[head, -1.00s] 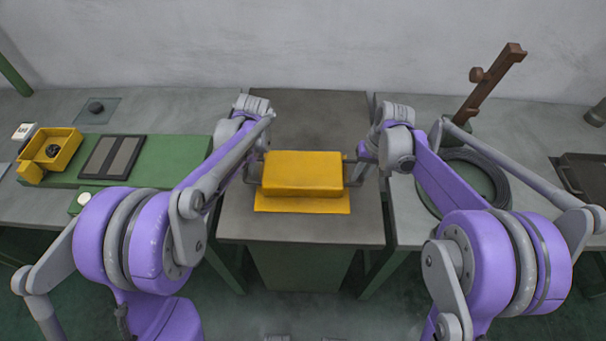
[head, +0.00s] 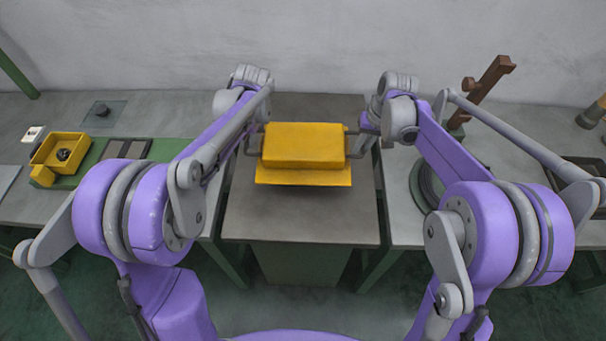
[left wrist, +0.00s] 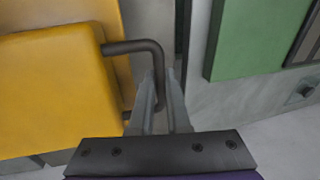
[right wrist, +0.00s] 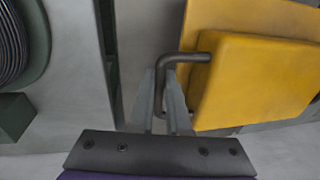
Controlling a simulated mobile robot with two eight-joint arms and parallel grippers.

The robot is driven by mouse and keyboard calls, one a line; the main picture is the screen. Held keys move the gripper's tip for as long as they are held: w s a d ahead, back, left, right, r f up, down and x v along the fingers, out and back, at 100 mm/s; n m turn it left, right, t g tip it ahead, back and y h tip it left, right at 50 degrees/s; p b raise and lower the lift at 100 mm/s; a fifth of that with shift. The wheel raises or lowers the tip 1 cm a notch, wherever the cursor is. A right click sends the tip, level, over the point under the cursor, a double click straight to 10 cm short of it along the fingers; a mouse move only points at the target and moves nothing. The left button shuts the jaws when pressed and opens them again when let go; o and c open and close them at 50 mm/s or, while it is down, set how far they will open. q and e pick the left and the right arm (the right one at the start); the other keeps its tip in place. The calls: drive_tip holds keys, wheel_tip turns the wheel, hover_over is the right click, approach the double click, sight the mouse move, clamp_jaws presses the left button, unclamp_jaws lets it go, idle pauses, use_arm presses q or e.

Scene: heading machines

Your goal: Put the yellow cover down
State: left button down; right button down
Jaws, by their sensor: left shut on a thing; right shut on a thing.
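The yellow cover (head: 304,145) is a block with a wider flange at its base and a dark bar handle on each side. It is level, over the dark middle table (head: 300,220); whether it touches the top is hard to tell. My left gripper (left wrist: 160,100) is shut on its left handle (left wrist: 135,46). My right gripper (right wrist: 161,100) is shut on its right handle (right wrist: 180,57). The cover also shows in the left wrist view (left wrist: 50,90) and in the right wrist view (right wrist: 255,80). In the head view my arms partly hide both grippers.
The left bench bears a yellow bin (head: 48,176) with a dark part and a green board (head: 168,148). The right bench bears a brown post (head: 488,85), a dark coil (head: 424,190) and a dark tray (head: 590,170). The middle table's front part is bare.

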use_arm(q)
drive_tip(key=shift+s, duration=0.3)
use_arm(e)
drive_tip(key=shift+s, duration=0.3)
use_arm(q)
drive_tip(key=shift+w+f, duration=0.1)
drive_tip(key=shift+f, duration=0.1)
use_arm(e)
drive_tip(key=shift+w+f, duration=0.1)
drive_tip(key=shift+f, duration=0.05)
